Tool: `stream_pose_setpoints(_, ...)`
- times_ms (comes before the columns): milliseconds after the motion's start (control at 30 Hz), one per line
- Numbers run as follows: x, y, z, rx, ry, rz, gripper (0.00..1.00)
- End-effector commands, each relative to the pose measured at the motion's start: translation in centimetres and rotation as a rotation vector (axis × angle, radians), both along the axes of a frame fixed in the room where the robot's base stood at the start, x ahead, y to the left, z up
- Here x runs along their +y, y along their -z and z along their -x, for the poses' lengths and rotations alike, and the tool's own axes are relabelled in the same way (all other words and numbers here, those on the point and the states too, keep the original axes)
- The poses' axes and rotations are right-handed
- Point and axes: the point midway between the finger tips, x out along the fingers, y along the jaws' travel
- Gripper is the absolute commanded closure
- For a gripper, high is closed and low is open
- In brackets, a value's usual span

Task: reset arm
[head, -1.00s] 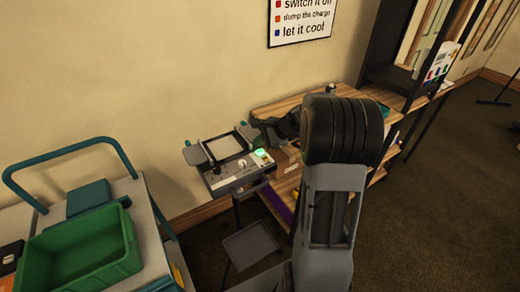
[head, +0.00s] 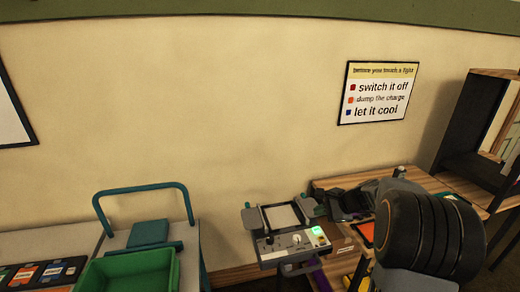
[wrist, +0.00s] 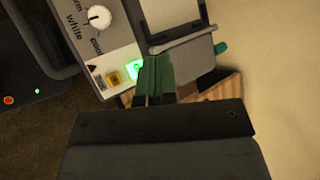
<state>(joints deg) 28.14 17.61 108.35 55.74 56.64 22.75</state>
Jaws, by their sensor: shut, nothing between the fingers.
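My arm (head: 432,232) comes up at the lower right of the head view and reaches left toward a grey light fixture (head: 290,243) with a white panel, a knob and a lit green button. In the wrist view my gripper (wrist: 156,72) has its green fingers together with nothing between them. The fingertips overlap the view of the fixture's control face (wrist: 97,40), beside the glowing green button (wrist: 134,69). I cannot tell whether they touch it. In the head view the fingers are small and hard to make out.
A green bin (head: 130,272) and a teal-handled trolley (head: 150,190) stand at the lower left. A wooden bench (head: 375,180) lies behind my arm, with a dark shelf unit (head: 468,135) at the right. A sign (head: 378,93) hangs on the wall.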

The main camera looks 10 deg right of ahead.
Motion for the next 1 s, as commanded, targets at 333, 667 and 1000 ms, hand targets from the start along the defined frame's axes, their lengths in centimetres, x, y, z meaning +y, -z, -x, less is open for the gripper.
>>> stream_pose_setpoints(333,2.6,1.9,9.6,0.033,-0.520,0.435,1.00)
stream_pose_setpoints(667,7.1,-2.2,19.0,-0.111,-1.091,0.949,1.00)
stream_pose_setpoints(1000,10.1,-5.5,21.5,-0.284,-1.189,1.122,1.00)
